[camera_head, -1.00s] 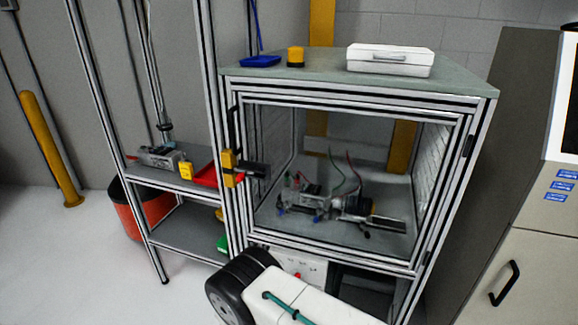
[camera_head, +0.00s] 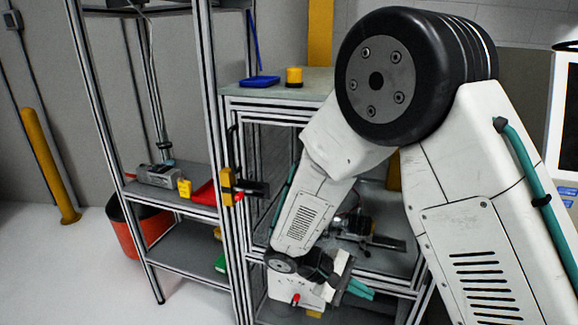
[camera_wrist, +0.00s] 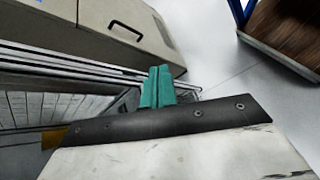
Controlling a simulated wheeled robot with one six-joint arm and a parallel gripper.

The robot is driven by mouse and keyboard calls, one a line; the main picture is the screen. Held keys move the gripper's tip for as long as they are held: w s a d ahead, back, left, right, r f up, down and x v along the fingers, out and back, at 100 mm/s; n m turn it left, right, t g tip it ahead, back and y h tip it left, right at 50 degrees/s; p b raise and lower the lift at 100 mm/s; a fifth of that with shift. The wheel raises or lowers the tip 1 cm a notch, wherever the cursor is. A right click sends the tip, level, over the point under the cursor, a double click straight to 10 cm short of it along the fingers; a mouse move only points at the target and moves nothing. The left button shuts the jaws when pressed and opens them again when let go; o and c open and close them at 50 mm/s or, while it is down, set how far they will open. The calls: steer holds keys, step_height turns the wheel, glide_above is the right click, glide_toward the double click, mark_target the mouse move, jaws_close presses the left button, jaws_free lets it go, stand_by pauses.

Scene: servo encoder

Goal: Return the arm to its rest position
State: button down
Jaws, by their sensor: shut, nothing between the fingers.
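My arm rises large in the right half of the head view, with its elbow high in front of the framed enclosure and its forearm angled down to the left. My gripper (camera_head: 359,289) is at the low end of the arm, in front of the enclosure's lower part. Its teal fingers also show in the wrist view (camera_wrist: 158,87), side by side and shut with nothing between them. The framed enclosure (camera_head: 236,200) is partly hidden behind my arm. Some of the equipment (camera_head: 365,236) inside it shows past the forearm.
A shelf rack (camera_head: 185,260) stands to the left with a red bin (camera_head: 150,232) behind it. A blue tray (camera_head: 260,82) and a yellow object (camera_head: 294,76) lie on the enclosure top. A beige cabinet (camera_wrist: 100,30) and a brown-topped table (camera_wrist: 285,35) show in the wrist view.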

steer(key=s+d+r+m+t+y, duration=0.1)
steer(key=s+d+r+m+y, duration=0.3)
steer(key=s+r, duration=0.6)
steer(key=s+d+r+m+t+y, duration=0.2)
steer(key=s+d+r+m+y, duration=0.2)
steer(key=s+r, duration=0.6)
step_height(320, 180, up, 3)
steer(key=d+y, duration=0.2)
steer(key=y, duration=0.1)
steer(key=shift+m, duration=0.3)
steer(key=shift+d+f, duration=0.1)
